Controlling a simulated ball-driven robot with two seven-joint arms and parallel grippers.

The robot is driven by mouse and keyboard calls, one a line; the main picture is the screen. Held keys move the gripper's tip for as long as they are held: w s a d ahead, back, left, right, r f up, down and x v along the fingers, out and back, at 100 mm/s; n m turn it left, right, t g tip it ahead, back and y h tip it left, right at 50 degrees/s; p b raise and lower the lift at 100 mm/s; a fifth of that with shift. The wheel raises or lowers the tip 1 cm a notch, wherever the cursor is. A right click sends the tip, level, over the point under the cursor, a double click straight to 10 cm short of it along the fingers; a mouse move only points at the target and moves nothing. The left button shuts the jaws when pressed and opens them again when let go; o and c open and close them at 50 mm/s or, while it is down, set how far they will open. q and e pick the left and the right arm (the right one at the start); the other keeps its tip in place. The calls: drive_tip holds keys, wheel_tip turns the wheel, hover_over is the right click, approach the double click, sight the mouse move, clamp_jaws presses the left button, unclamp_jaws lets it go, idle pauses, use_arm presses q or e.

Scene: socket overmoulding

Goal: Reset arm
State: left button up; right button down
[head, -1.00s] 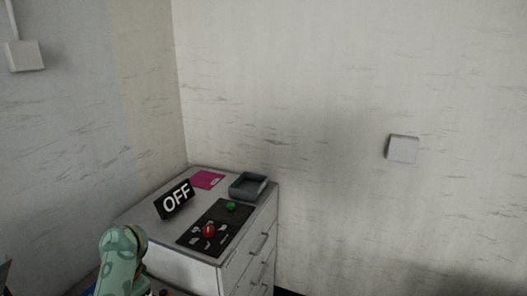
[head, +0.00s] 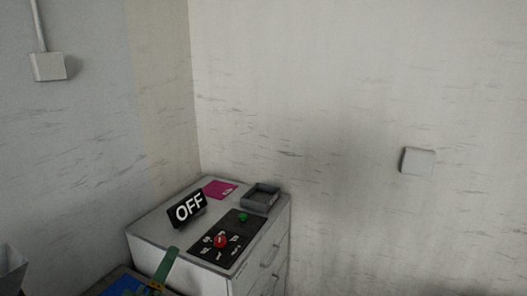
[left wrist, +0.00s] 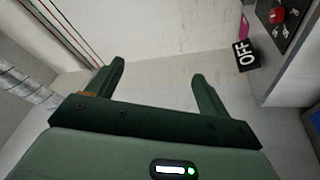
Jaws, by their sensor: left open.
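My left gripper (left wrist: 160,82) is open and empty in the left wrist view, its two green fingers spread apart with the bare wall behind them. In the head view only a green part of it shows at the bottom, just in front of the white cabinet (head: 148,262). On the cabinet top a black control panel (head: 212,252) carries a red knob (head: 220,240) and a green button (head: 243,217). A black sign reading OFF (head: 187,209) stands beside the panel. My right gripper is in neither view.
A grey tray (head: 260,197) and a magenta sheet (head: 219,189) lie at the back of the cabinet top. A blue thing (head: 125,287) shows at the bottom edge. Wall boxes hang at left (head: 48,67) and right (head: 418,161).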

use_arm(q)
drive_tip(key=s+f+m+g+y, duration=0.1)
drive_tip(key=s+f+m+g, duration=0.7)
drive_tip(key=f+m, duration=0.45)
drive_tip(key=s+a+f+m+g+y, duration=0.4)
drive_tip(key=s+a+m+g+y, duration=0.15)
drive_tip(key=s+a, duration=0.35)
drive_tip(key=s+d+f+g+h+b, duration=0.1)
drive_tip(key=s+d+f+b, duration=0.2)
drive_tip(key=f, duration=1.1)
drive_tip(key=s+d+f+n+g+h+b, duration=0.15)
drive_tip(key=f+b, duration=0.25)
drive_tip(key=f, duration=0.9)
drive_tip(key=s+d+f+m+g+b, duration=0.1)
drive_tip(key=s+d+f+b, duration=0.2)
drive_tip(key=f, duration=1.1)
drive_tip(key=s+a+f+n+g+h+b, duration=0.1)
drive_tip(key=s+f+b, duration=0.6)
drive_tip(key=s+f, duration=1.1)
drive_tip(key=shift+s+a+f+n+g, duration=0.25)
drive_tip(key=shift+a+f+n+g, duration=0.25)
drive_tip(key=shift+n+g, duration=0.55)
